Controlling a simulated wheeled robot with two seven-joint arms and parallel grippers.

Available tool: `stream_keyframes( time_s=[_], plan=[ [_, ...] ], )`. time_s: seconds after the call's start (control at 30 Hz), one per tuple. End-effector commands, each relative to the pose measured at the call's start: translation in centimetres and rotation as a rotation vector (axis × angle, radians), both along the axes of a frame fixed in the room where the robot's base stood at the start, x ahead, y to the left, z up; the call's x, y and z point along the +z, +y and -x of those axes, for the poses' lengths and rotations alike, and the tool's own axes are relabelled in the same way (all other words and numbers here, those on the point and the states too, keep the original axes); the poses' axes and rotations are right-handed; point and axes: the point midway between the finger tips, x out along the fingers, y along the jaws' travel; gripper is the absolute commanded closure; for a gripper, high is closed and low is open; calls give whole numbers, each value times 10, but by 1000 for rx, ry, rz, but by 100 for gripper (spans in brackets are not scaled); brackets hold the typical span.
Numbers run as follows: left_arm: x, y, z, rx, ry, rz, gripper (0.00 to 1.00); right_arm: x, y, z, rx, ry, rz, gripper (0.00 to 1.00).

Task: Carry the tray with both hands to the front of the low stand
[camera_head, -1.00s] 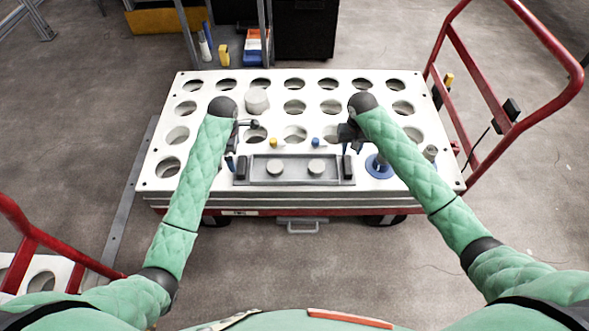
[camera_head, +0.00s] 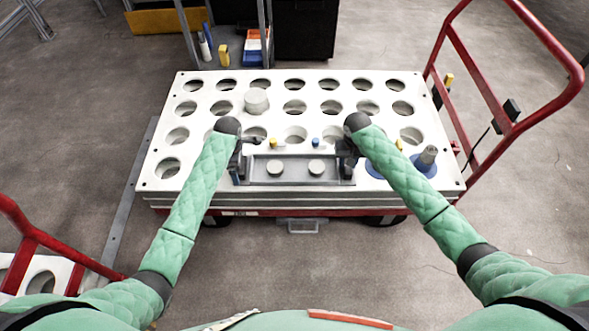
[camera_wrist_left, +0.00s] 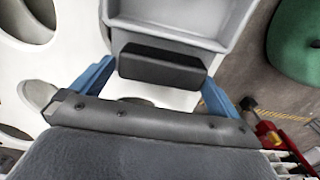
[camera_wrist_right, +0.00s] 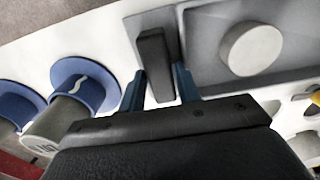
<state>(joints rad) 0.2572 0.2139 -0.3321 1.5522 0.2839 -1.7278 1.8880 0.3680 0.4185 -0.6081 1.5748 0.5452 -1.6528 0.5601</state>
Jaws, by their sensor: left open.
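The grey tray (camera_head: 295,182) lies near the front edge of the white perforated top of the low stand (camera_head: 160,150). It carries two round pale discs (camera_head: 316,167) and has a black handle at each end. My left gripper (camera_head: 240,165) is open at the left handle; in the left wrist view its blue fingers stand wide apart around that handle (camera_wrist_left: 160,66). My right gripper (camera_head: 347,163) is at the right handle. In the right wrist view its fingers are close together against the sides of that handle (camera_wrist_right: 158,60). The forearms partly hide the stand's top.
A grey peg (camera_head: 427,158) with a blue flange stands right of the tray, near my right forearm. A white cylinder (camera_head: 256,100) stands behind it. Small yellow and blue pegs (camera_head: 315,142) sit just behind the tray. A red rail (camera_head: 480,90) rises at the right.

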Motion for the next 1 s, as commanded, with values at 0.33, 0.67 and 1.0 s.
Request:
stream_keyframes(
  time_s=[0.33, 0.67, 1.0],
  plan=[
    [0, 0, 0, 0, 0, 0, 39, 0, 0, 0, 0, 0, 0, 100],
    [2, 0, -1, 0, -2, 1, 65, 2, 0, -1, 0, -1, -1, 100],
    [14, 0, -1, 0, -2, 1, 65, 14, 0, -1, 0, -1, -1, 100]
  ],
)
